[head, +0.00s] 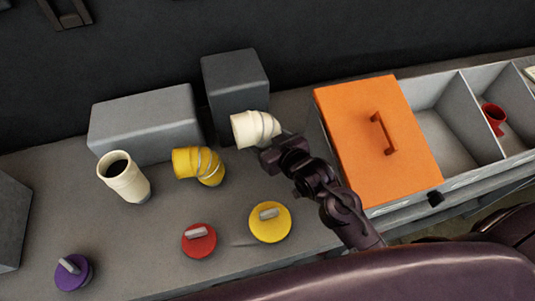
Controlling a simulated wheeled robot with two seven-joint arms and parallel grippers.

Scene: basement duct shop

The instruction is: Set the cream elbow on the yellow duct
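The cream elbow (254,129) is at the back of the bench, in front of the tall grey block, with one end facing left. My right gripper (273,151) is at its lower right side and hides its other end. I cannot tell whether the fingers are closed on it or whether it rests on the bench. No straight yellow duct shows. A yellow elbow (196,163) stands left of the cream elbow, and a round yellow lid (269,222) with a grey handle is nearer the front. My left gripper is out of view.
A cream upright duct (123,178) with an open top stands at left. Red (199,241) and purple (73,273) lids are in front. Grey blocks (145,122) (235,82) line the back. An orange lid (375,140) covers part of the compartment bin (448,142), which holds a red piece (494,118).

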